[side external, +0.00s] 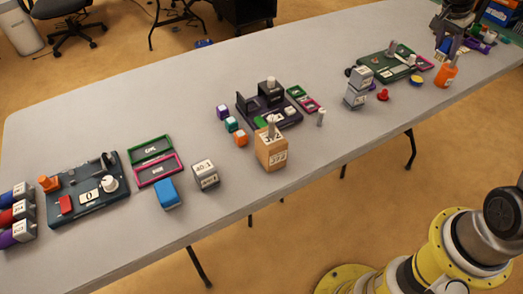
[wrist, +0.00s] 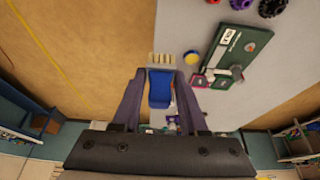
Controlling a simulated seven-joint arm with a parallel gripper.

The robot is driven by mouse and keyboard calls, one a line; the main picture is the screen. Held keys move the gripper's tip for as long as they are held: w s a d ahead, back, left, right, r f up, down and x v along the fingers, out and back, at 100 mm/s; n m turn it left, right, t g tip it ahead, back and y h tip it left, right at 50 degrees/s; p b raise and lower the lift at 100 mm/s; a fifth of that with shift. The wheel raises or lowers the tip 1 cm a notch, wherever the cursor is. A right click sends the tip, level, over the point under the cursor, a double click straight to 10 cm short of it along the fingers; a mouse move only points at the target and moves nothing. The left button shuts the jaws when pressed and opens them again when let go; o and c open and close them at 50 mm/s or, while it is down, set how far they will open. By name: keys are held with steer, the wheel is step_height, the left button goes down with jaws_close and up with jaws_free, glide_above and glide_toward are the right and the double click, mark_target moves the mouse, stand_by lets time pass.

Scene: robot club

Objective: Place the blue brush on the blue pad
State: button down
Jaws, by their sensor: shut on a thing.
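My gripper (wrist: 160,95) is shut on the blue brush (wrist: 160,88), with a finger on each side of its body. The brush's pale bristles (wrist: 160,58) point away from the gripper. In the side view my gripper (side external: 446,46) holds the brush (side external: 441,56) at the far right end of the table, above or beside an orange bottle (side external: 446,76). A blue block-like thing (side external: 167,194) lies at the near left of the table, far from my gripper. I cannot tell if it is the blue pad.
A round yellow and blue thing (side external: 416,80) lies near the bottle and shows in the wrist view (wrist: 192,57). A green tray (side external: 372,66) is left of my gripper. Grey blocks (side external: 356,96) and a cardboard box (side external: 271,152) stand along the table (side external: 340,175). Bare tabletop lies between groups.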

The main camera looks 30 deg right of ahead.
steer(key=w+a+n+t+y, duration=0.15)
steer(key=w+a+n, duration=0.3)
steer(key=a, duration=0.65)
steer(key=w+a+n+t+y, duration=0.15)
steer(key=w+a+n, duration=0.35)
steer(key=a, duration=0.7)
steer(key=w+a+n+t+y, duration=0.1)
steer(key=w+a+n+t, duration=0.15)
steer(key=a+n, duration=0.6)
steer(key=s+a+n+g+y, duration=0.15)
steer(key=s+a+n, duration=0.3)
steer(key=a, duration=0.85)
steer(key=s+a+n+g+y, duration=0.15)
steer(key=s+a+n, duration=0.3)
steer(key=a, duration=0.75)
steer(key=s+a+n+g+y, duration=0.1)
steer(key=s+a+n+y, duration=0.3)
steer(key=a, duration=0.9)
steer(key=h, duration=0.2)
glide_toward(158, 190)
steer(key=shift+a+f, duration=0.3)
steer(key=shift+a, duration=0.5)
steer(key=shift+w+a+f+n+h, duration=0.15)
steer(key=shift+f, duration=0.3)
steer(key=shift+w+a+f+n+h, duration=0.15)
steer(key=shift+a+f, duration=0.05)
steer(key=shift+f, duration=1.45)
